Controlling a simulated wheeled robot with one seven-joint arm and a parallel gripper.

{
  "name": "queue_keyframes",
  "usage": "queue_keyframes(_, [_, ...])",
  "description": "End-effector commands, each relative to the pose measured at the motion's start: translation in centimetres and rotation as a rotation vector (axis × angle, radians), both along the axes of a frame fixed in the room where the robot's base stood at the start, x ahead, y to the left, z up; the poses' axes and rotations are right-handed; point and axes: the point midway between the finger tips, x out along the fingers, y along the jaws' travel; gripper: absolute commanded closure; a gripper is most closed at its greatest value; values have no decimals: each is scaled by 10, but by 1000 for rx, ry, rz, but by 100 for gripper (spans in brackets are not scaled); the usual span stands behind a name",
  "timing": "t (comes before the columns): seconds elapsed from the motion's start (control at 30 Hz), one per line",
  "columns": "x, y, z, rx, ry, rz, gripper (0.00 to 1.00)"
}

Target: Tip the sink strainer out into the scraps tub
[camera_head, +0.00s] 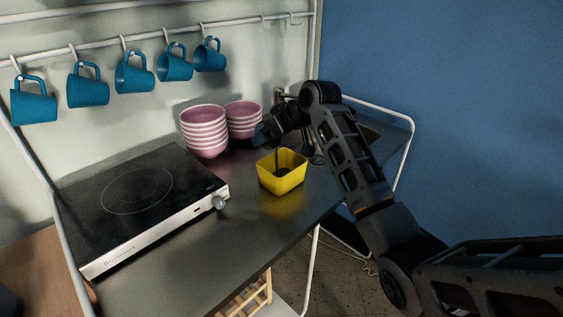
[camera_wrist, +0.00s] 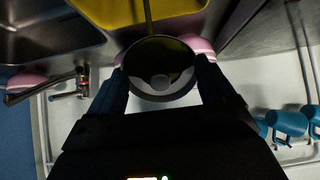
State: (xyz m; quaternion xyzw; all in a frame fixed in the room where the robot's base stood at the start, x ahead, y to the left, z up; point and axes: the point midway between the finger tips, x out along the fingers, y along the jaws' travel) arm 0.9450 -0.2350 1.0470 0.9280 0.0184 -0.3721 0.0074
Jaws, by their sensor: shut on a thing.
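The yellow scraps tub (camera_head: 281,183) stands on the dark counter in front of the pink bowls. My gripper (camera_head: 266,134) is above and just behind the tub, with the arm coming in from the right. In the wrist view my gripper (camera_wrist: 160,84) is shut on a round, dark-rimmed sink strainer (camera_wrist: 160,70), one finger on each side. Pale surfaces show within the rim. A thin dark stem runs from the strainer toward the yellow tub (camera_wrist: 118,12). In the head view a dark strip hangs over the tub; the strainer's tilt and contents are unclear.
A black hotplate (camera_head: 140,195) covers the counter's left side. Stacked pink bowls (camera_head: 204,132) stand behind the tub. Several blue mugs (camera_head: 134,75) hang from a rail. The wrist view shows a sink (camera_wrist: 40,42) and tap (camera_wrist: 70,84). Counter in front of the tub is clear.

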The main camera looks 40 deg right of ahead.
Motion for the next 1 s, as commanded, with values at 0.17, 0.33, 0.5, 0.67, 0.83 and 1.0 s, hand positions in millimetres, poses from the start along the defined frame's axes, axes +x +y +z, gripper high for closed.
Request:
queue_keyframes(0.17, [-2, -1, 0, 1, -19, -1, 66])
queue_keyframes(0.33, [-3, -2, 1, 2, -39, 0, 66])
queue_keyframes(0.5, [-4, -2, 1, 2, -57, 0, 66])
queue_keyframes(0.67, [-6, -3, 1, 4, -74, -1, 66])
queue_keyframes(0.83, [-7, -4, 1, 4, -93, -1, 66])
queue_keyframes(1.0, [-9, -5, 2, 4, -112, -1, 66])
